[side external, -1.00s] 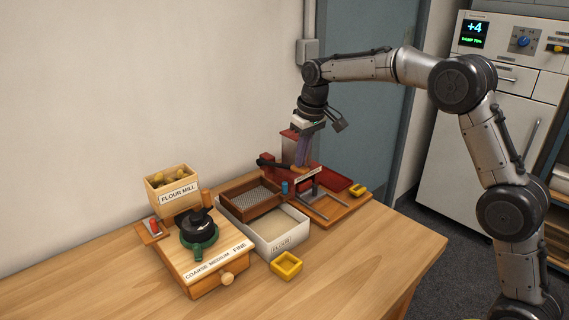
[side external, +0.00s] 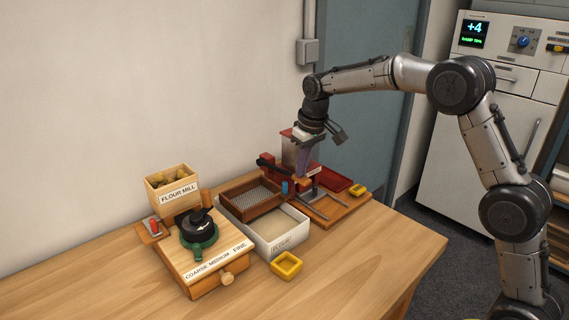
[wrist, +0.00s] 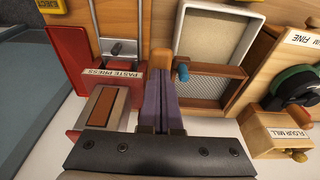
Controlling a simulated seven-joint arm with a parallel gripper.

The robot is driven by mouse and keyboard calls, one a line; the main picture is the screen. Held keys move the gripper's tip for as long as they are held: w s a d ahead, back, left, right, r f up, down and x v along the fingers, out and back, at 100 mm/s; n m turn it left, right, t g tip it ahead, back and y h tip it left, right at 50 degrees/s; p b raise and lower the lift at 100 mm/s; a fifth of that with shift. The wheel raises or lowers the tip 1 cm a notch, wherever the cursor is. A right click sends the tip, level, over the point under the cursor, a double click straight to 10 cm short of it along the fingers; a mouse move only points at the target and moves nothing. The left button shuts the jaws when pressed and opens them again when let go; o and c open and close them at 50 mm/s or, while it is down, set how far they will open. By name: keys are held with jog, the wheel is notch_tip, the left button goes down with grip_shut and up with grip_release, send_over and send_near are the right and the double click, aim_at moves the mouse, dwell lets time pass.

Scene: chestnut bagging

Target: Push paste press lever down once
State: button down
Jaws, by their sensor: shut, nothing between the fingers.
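The paste press (side external: 296,150) is a red machine on a wooden base at the back right of the table. Its label shows in the wrist view, above a metal and brown block (wrist: 103,103). Its lever has a wooden handle (side external: 301,182), which also shows in the wrist view (wrist: 160,60). My gripper (side external: 303,175) has purple fingers, shut with nothing between them. The fingertips are right at the handle from above and appear to touch it; they hide part of the lever. The wrist view shows the shut fingers (wrist: 160,84) just behind the handle.
Left of the press are a sieve (side external: 250,196) and a white flour tray (side external: 262,232). The flour mill (side external: 200,240) stands farther left. The front right of the table is clear.

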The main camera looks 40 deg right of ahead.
aim_at(306, 179)
jog(key=shift+f, duration=0.1)
jog(key=shift+s+f, duration=0.25)
jog(key=shift+f, duration=0.95)
jog(key=shift+s+f, duration=0.2)
jog(key=shift+f, duration=0.8)
jog(key=shift+f, duration=0.5)
jog(key=shift+w+r, duration=0.2)
jog(key=shift+r, duration=1.4)
jog(key=shift+w+r, duration=0.25)
jog(key=shift+r, duration=1.3)
jog(key=shift+w+r, duration=0.2)
jog(key=shift+r, duration=1.65)
